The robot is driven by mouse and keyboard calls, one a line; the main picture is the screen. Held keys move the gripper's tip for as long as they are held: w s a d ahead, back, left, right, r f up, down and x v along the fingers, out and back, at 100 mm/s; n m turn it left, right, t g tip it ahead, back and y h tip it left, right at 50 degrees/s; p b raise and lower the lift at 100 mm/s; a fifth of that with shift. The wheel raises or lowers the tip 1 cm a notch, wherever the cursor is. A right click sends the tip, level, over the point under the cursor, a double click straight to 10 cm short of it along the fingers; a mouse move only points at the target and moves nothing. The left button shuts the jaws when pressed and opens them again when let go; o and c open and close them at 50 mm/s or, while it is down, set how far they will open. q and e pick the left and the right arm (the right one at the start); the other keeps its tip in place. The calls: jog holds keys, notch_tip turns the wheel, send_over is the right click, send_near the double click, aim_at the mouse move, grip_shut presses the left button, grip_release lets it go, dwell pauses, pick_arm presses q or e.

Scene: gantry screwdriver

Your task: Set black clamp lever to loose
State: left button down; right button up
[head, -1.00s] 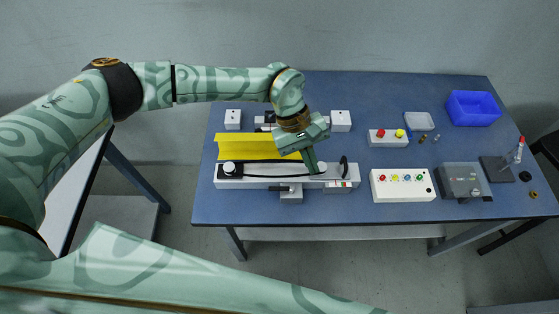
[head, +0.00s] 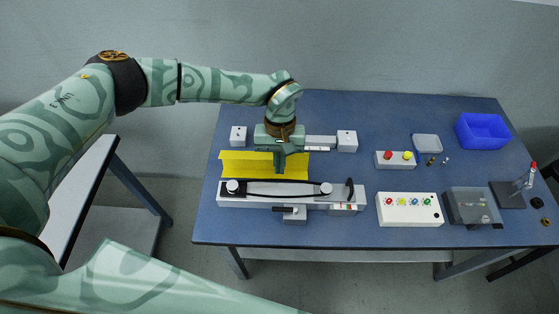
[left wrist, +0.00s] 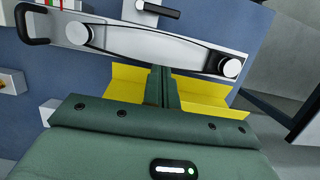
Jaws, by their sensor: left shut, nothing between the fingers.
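The black clamp lever (head: 288,209) sits on a small white block (head: 295,217) at the front of a long white fixture (head: 275,203). Its short handle points left in the head view. In the left wrist view the lever (left wrist: 157,9) shows at the top edge, beyond the fixture. My left gripper (head: 278,170) points down over the yellow angled piece (head: 235,165), behind the fixture and apart from the lever. Its fingers (left wrist: 162,72) are together with nothing between them. My right gripper is out of view.
A dark band joins two round white-topped knobs (head: 233,187) on the fixture. A black curved handle (head: 350,188) stands at its right end. To the right are a button box (head: 408,210), a grey case (head: 470,207) and a blue bin (head: 483,130). The table front is clear.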

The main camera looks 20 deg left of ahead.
aim_at(279, 202)
pick_arm(q)
jog(key=x, duration=0.6)
jog(key=shift+s+b, duration=0.1)
jog(key=shift+b, duration=0.25)
jog(key=s, duration=0.1)
jog(key=s+d+p, duration=0.1)
jog(key=s, duration=0.1)
jog(key=shift+s, duration=0.4)
jog(key=shift+f, duration=0.1)
